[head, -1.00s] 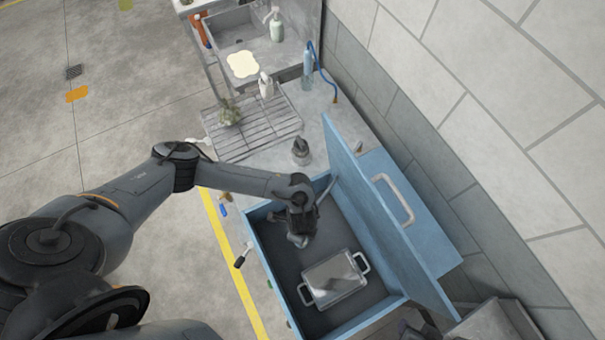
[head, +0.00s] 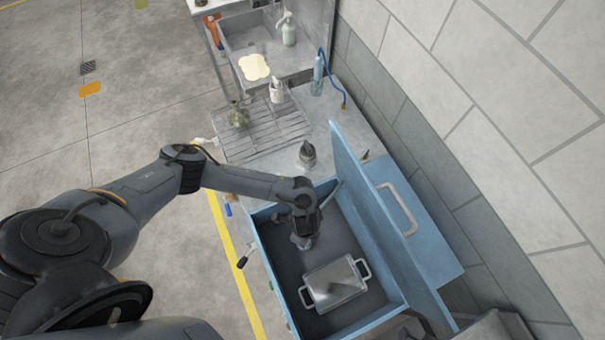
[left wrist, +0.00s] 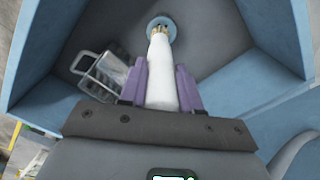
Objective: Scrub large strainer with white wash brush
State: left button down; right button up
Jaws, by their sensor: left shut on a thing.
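The large strainer (head: 336,284) is a shiny metal rectangular pan with a handle at each end. It lies on the dark floor of the blue open-topped basin (head: 262,238); its corner and handle also show at the left of the left wrist view (left wrist: 100,75). My left gripper (head: 305,240) is inside the basin, beyond the strainer and apart from it. Its purple fingers (left wrist: 161,84) are shut on the white handle of the wash brush (left wrist: 161,65). The brush's round pale-blue head points away from the gripper; whether it touches the basin floor I cannot tell. My right gripper is not in view.
A raised blue lid (head: 375,225) with a pale handle stands along the basin's right side. A slatted drainboard (head: 275,140), a grey sink (head: 262,40) and several bottles stand beyond. A dark grey object (head: 307,154) stands on the counter by the basin's far edge.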

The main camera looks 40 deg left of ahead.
pick_arm(q)
jog(key=shift+s+d, duration=0.25)
jog(key=shift+d, duration=0.25)
jog(key=a, duration=0.1)
jog(key=w+a, duration=0.1)
jog(key=a, duration=0.1)
jog(key=shift+w+p, duration=0.15)
jog(key=shift+p, duration=0.25)
jog(key=shift+d+r, duration=0.1)
jog(key=shift+s+d+p, duration=0.3)
jog(key=shift+d+p, duration=0.05)
jog(key=shift+d, duration=0.35)
